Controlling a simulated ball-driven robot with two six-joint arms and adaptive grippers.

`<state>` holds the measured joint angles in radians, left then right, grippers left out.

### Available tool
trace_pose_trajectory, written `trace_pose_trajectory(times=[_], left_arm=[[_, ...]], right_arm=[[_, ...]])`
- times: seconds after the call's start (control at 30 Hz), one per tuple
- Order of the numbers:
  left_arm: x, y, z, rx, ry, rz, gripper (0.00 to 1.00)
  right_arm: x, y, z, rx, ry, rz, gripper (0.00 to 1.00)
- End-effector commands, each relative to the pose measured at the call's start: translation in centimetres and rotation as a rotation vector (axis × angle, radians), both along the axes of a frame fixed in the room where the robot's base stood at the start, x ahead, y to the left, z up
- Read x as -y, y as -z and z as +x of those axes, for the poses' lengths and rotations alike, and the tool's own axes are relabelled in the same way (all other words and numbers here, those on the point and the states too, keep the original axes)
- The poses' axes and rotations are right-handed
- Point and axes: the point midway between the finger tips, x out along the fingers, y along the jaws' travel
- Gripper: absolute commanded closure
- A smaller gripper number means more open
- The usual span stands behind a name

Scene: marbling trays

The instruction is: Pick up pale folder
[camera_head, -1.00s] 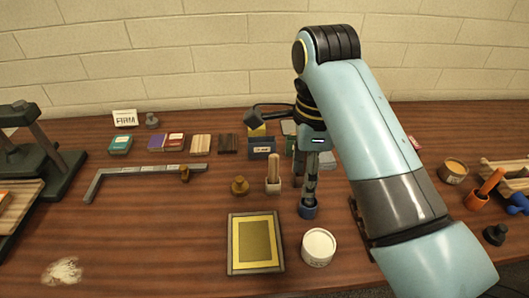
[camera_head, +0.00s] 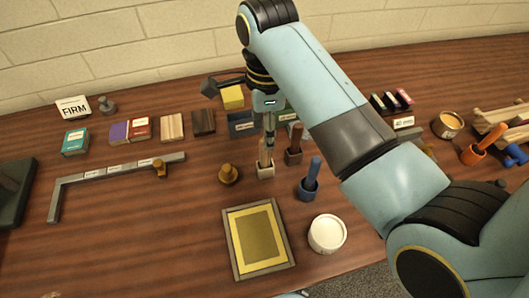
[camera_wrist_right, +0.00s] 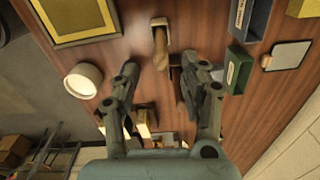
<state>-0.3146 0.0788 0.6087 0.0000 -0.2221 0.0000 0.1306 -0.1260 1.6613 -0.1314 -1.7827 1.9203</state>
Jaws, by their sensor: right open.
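The pale folder (camera_head: 264,153) stands upright in a small pale holder (camera_head: 265,171) in the middle of the table. In the right wrist view the pale folder (camera_wrist_right: 161,48) shows near the top centre, rising from its holder. My right gripper (camera_head: 269,138) is above and close to it, partly overlapping it in the head view. In the wrist view my right gripper (camera_wrist_right: 160,68) is open, with a finger on either side of the folder's end. I cannot tell whether a finger touches it. My left gripper is not in view.
A brown holder (camera_head: 293,158) and a blue holder (camera_head: 309,192) with upright tools stand just right. A brass knob (camera_head: 228,174) is to the left. A framed yellow tray (camera_head: 234,265) and a white tub (camera_head: 327,234) are in front. Small boxes stand behind.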

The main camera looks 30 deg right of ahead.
Motion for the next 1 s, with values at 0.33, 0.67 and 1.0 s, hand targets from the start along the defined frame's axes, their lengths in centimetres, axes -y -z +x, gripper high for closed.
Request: trace_pose_trajectory(times=[0.33, 0.67, 1.0], left_arm=[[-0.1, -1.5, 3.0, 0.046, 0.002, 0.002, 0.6], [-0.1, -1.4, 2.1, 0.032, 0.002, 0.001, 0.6], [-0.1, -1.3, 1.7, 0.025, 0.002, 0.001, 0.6]], right_arm=[[-0.2, 4.6, 0.3, -0.003, -0.001, 0.001, 0.56], [-0.2, 4.9, 0.3, 0.0, 0.0, 0.001, 0.65], [-0.2, 4.9, 0.3, -0.001, 0.0, 0.0, 1.0]])
